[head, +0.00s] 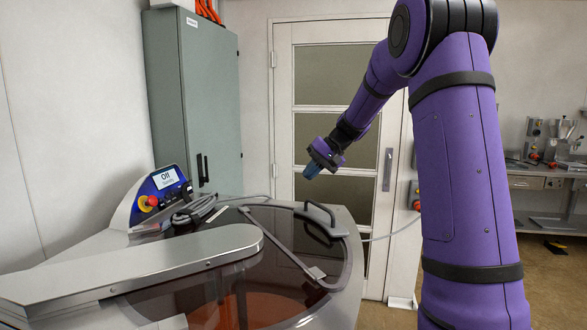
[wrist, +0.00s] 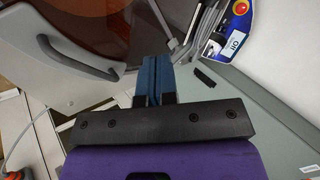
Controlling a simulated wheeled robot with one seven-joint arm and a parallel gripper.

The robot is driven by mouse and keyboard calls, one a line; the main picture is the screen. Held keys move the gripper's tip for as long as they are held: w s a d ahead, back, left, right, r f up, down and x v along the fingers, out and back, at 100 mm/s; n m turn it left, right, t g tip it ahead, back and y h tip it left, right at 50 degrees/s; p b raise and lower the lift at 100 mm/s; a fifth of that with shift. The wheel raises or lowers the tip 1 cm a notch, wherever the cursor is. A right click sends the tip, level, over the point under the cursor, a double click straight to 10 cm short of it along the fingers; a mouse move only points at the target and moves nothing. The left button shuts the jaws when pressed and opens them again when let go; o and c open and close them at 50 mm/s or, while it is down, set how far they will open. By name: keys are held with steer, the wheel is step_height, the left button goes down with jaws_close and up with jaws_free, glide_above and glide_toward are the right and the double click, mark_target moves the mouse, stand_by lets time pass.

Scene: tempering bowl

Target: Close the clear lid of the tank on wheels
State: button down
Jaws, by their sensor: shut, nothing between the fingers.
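The tank (head: 347,290) is a round grey metal bowl at the lower left of the head view. Its clear, dark-tinted lid (head: 215,285) lies about flat over the top, with reddish-brown contents showing through; I cannot tell whether it is fully seated. A curved grey handle (head: 322,213) stands at the lid's far right edge. The handle also shows at upper left in the wrist view (wrist: 78,62). My gripper (head: 312,171) has blue fingers, shut and empty, above and behind the handle, apart from it. The fingers show in the wrist view (wrist: 153,75). The wheels are out of view.
A metal cover arm (head: 140,268) crosses the tank top. A control panel (head: 160,190) with a red button and cables stands at its back. A grey-green cabinet (head: 195,100) and a glazed door (head: 335,75) are behind. Floor is open at right.

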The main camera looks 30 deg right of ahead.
steer(key=d+f+y, duration=0.2)
steer(key=d+f, duration=0.1)
steer(key=d+f+m+y, duration=0.1)
steer(key=d+f+y, duration=0.1)
steer(key=d+f, duration=0.1)
steer(key=d+f+y, duration=0.2)
steer(key=d+f, duration=0.1)
steer(key=f, duration=0.1)
steer(key=shift+m+t, duration=0.4)
steer(key=shift+d+f+y, duration=0.3)
steer(key=shift+f+y, duration=0.2)
steer(key=shift+f, duration=0.2)
steer(key=s+d+r, duration=0.3)
steer(key=d+r, duration=0.3)
steer(key=d, duration=0.3)
steer(key=shift+s+d+r, duration=0.25)
steer(key=shift+s+d, duration=0.1)
steer(key=shift+s, duration=0.05)
